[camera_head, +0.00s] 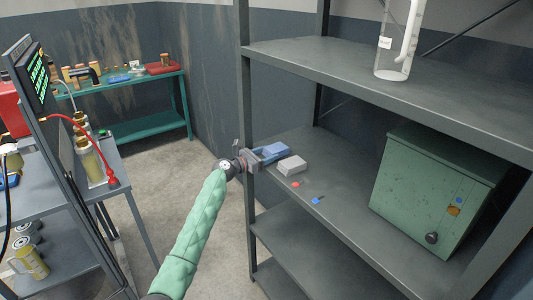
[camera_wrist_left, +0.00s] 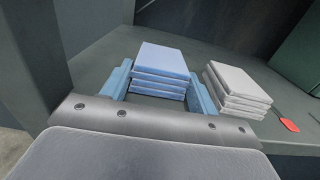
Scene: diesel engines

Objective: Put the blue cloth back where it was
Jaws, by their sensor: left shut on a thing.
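The blue cloth (camera_wrist_left: 163,62) is folded into a flat stack of layers. In the left wrist view it sits between the two blue fingers of my left gripper (camera_wrist_left: 160,88), which is shut on it. In the head view my left gripper (camera_head: 267,154) reaches over the edge of the middle shelf (camera_head: 340,205), just past the front post, with the blue cloth (camera_head: 277,149) at its tips. The cloth is at about shelf level; I cannot tell whether it rests on the shelf. My right gripper is not in view.
A folded grey cloth (camera_head: 291,165) lies right beside the blue one. A red piece (camera_head: 295,184) and a small blue item (camera_head: 317,200) lie nearer the shelf edge. A green metal box (camera_head: 435,190) stands to the right.

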